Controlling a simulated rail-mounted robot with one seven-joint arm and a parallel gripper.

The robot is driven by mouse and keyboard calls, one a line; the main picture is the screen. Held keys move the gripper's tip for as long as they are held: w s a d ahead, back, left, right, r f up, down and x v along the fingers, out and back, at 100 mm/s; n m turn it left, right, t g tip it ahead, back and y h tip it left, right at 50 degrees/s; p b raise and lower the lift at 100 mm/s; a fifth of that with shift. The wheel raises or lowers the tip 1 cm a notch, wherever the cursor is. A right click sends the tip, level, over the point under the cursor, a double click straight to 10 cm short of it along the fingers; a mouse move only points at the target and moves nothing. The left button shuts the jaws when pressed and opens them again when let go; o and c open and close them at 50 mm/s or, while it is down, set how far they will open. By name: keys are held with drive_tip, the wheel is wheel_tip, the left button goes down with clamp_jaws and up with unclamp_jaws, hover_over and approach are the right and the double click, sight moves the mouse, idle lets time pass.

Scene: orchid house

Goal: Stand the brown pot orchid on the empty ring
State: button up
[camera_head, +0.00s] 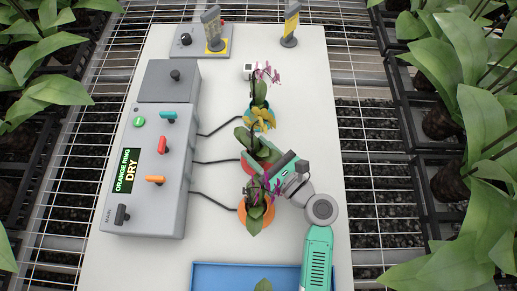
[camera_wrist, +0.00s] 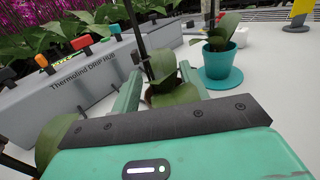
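In the head view my gripper (camera_head: 278,168) is at the middle orchid (camera_head: 262,147), which stands at the red ring (camera_head: 246,161). In the wrist view my two green fingers (camera_wrist: 158,85) stand apart on either side of this orchid's stem and leaves (camera_wrist: 172,94). The near orchid (camera_head: 254,222), with purple flowers, is at the orange ring (camera_head: 270,212). The far orchid, in a teal pot (camera_wrist: 219,62), stands on the teal ring (camera_wrist: 219,80).
The grey drip hub (camera_head: 158,205) lies left, with colored levers and a screen reading "ORANGE RING DRY". Dark cables run from it to the rings. A blue tray (camera_head: 215,270) with a leafy plant is at the near edge. The white bench's right strip (camera_head: 315,110) is clear.

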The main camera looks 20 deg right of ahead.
drive_tip(key=shift+s+r, duration=0.1)
drive_tip(key=shift+r, duration=0.15)
drive_tip(key=p+v, duration=0.3)
drive_tip(key=v, duration=0.8)
drive_tip(key=shift+s+d, duration=0.1)
drive_tip(key=shift+s, duration=0.3)
